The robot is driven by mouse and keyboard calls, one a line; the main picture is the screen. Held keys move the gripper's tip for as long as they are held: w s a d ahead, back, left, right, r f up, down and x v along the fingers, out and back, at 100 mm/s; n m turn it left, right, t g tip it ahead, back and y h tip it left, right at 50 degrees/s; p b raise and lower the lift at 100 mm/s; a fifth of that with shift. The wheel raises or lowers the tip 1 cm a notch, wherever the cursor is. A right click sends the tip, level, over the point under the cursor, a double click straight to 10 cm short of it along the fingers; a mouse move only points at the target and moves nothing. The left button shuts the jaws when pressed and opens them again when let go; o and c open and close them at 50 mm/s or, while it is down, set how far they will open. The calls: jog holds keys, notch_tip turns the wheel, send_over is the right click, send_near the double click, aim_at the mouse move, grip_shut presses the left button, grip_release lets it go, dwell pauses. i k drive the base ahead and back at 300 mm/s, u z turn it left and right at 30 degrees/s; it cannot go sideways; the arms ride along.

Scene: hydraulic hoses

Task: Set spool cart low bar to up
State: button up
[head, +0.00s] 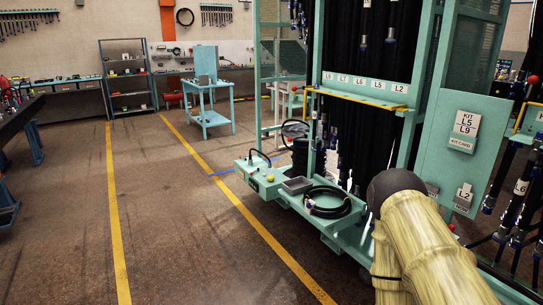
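A tall turquoise cart (318,165) with dark hoses hanging in it stands right of centre. A yellow bar (357,99) runs nearly level across its front, just under a row of labels such as L7, L6, L5 and L2. I cannot tell for sure whether this is the low bar. My arm, in a pale yellow sleeve with a dark rounded joint, reaches up from the bottom right in front of the cart's lower deck. My gripper is not in view, so its distance from the bar does not show.
The cart's low deck holds a coiled black hose (329,202) and a grey tray (297,185). A panel (465,150) with KIT labels stands at right, beside more hanging hoses. A blue-topped table (208,119) stands farther back. The floor between the yellow lines is clear.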

aim_at(402, 107)
jog(key=u, duration=0.4)
jog(key=i, duration=3.25)
jog(key=z, duration=0.1)
